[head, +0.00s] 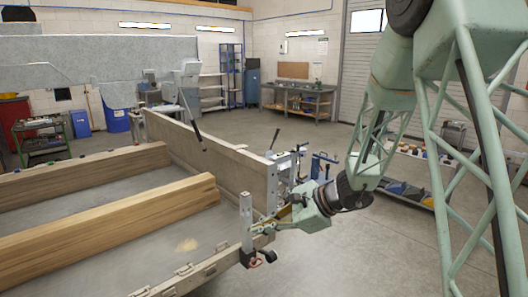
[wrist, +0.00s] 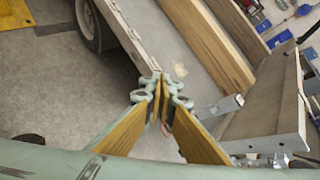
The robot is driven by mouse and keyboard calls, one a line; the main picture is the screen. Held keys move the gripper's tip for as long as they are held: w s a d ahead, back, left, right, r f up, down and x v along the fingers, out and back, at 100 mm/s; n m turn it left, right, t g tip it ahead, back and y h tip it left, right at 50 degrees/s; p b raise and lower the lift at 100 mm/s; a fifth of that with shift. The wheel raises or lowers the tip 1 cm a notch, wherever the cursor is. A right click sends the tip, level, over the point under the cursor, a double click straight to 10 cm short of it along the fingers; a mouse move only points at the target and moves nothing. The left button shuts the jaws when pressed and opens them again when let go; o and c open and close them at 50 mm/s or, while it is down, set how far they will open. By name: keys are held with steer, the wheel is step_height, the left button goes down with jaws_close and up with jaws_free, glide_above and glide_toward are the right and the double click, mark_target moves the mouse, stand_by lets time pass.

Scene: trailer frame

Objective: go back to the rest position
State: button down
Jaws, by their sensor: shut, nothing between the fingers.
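My gripper (head: 262,229) is shut and empty at the corner of the trailer frame (head: 203,272) in the head view. It points left, close to an upright metal post (head: 246,222); I cannot tell whether it touches the post. In the wrist view my gripper (wrist: 160,98) shows its yellow fingers closed together, with the trailer's edge rail (wrist: 118,30) beyond them. My green lattice arm reaches in from the right of the head view.
Wooden beams (head: 110,220) lie across the trailer. A side board (head: 220,160) stands along its far edge, with metal brackets (head: 287,172) at its end. A low shelf trolley (head: 410,190) stands behind my arm. The floor (head: 360,255) at front right looks clear.

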steer(key=s+d+r+n+g+h, duration=0.15)
steer(key=s+r+n, duration=0.35)
steer(key=s+r, duration=0.5)
steer(key=s+d+r+n+g+h, duration=0.15)
steer(key=s+r+n, duration=0.3)
steer(key=s, duration=0.85)
steer(key=s+d+r+n+t+h, duration=0.1)
steer(key=s+d+r+n+h, duration=0.2)
steer(key=s+d, duration=0.6)
steer(key=s+d+r+n+t+h, duration=0.2)
steer(key=s+d+r+n+h, duration=0.1)
steer(key=s+d, duration=0.7)
steer(key=shift+s+d+r+n+h, duration=0.2)
steer(key=shift+s+r+n+h, duration=0.3)
steer(key=shift+s, duration=1.8)
steer(key=shift+f, duration=0.1)
